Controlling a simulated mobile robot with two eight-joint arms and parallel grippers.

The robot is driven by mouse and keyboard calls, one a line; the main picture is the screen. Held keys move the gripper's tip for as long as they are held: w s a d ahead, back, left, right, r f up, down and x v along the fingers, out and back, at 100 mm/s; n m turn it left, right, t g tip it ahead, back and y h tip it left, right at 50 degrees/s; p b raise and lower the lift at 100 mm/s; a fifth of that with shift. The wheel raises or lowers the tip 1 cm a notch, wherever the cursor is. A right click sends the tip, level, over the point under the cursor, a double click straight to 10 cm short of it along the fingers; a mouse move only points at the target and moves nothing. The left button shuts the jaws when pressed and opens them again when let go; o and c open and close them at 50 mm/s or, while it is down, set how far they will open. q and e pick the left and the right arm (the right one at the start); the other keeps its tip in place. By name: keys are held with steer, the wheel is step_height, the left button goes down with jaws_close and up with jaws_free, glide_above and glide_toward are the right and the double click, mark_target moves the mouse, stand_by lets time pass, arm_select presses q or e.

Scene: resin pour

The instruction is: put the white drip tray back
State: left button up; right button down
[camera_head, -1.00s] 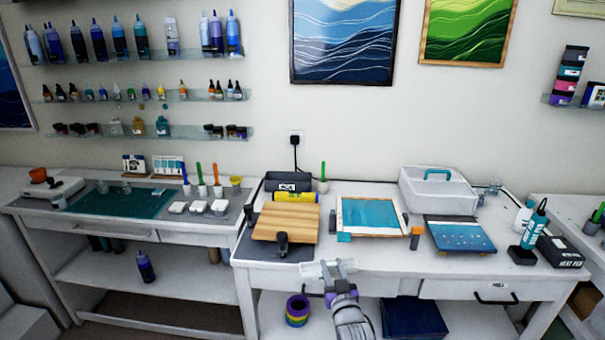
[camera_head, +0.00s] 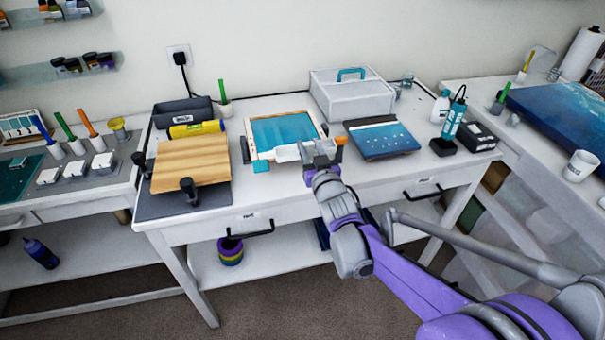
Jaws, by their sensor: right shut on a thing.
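My right gripper (camera_head: 318,151) is over the front part of the middle table, its arm coming in from the lower right. It is shut on the white drip tray (camera_head: 288,153), a small pale tray that reaches out to the left of the jaws. The tray is at the front edge of the framed teal panel (camera_head: 283,131) and overlaps it in the picture. I cannot tell whether the tray touches the panel or the table. The jaws hide the tray's right end. My left gripper is not in view.
A wooden board (camera_head: 190,163) with dark clamps is to the left. A dark blue panel (camera_head: 383,139) is close on the right, with an orange-topped item (camera_head: 341,140) beside the jaws. A white caddy (camera_head: 352,95) stands behind. The tabletop's front strip is mostly clear.

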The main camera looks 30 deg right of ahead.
steer(key=shift+s+r, duration=0.2)
steer(key=shift+s, duration=0.05)
steer(key=shift+f, duration=0.15)
step_height(320, 180, down, 10)
steer(key=shift+r+b, duration=0.25)
steer(key=shift+b, duration=0.55)
steer(key=shift+f, duration=0.2)
steer(key=c, duration=0.5)
jaws_free()
